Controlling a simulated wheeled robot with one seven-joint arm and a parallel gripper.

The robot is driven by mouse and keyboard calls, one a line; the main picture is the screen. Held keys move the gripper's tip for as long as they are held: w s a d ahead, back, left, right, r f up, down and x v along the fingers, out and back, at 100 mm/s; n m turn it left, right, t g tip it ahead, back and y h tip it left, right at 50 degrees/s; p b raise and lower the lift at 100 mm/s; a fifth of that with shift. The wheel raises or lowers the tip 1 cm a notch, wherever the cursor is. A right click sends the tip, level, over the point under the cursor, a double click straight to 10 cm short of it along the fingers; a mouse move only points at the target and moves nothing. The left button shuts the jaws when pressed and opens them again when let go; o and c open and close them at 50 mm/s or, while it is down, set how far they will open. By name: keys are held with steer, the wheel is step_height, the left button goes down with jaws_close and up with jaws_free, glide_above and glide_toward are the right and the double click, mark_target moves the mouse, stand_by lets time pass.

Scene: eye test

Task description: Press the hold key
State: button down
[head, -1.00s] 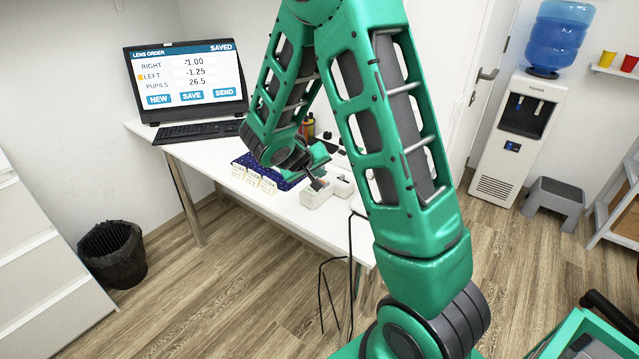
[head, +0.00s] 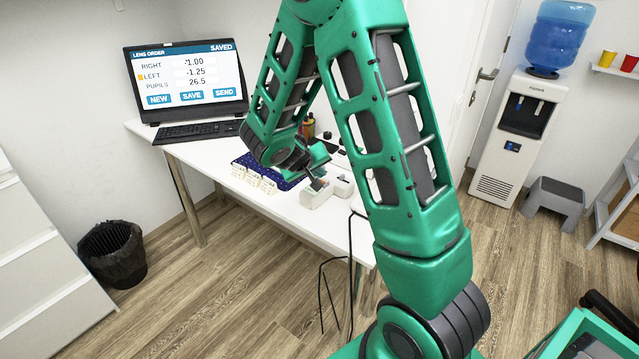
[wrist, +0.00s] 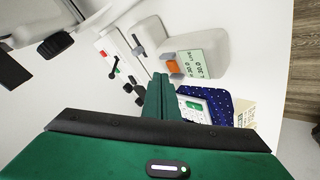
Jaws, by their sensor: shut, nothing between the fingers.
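A white handheld-style device (head: 338,190) lies on the white desk near its right front edge. The wrist view shows its pale green display (wrist: 198,63), turned sideways, with "LIVE" and readings that look like 30.0. An orange key (wrist: 173,67) sits on the body beside the display; I take it for the hold key, though no label is legible. My gripper (wrist: 160,78) is shut and empty, its green fingertips just beside the orange key in the picture. I cannot tell whether they touch it. In the head view my gripper (head: 317,178) is over the device, partly hidden by my arm.
A blue dotted cloth (wrist: 220,104) with white items lies beside the device. A monitor (head: 186,83) showing "SAVED" and a keyboard (head: 198,132) stand at the back left. Other small items (wrist: 115,63) and grey equipment (wrist: 50,30) are close by on the desk.

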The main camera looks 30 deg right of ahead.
steer(key=shift+f, duration=0.15)
steer(key=shift+s+f, duration=0.1)
steer(key=shift+f, duration=0.15)
steer(key=shift+f, duration=0.45)
stand_by(0.9)
steer(key=shift+r, duration=0.9)
steer(key=shift+r, duration=2.5)
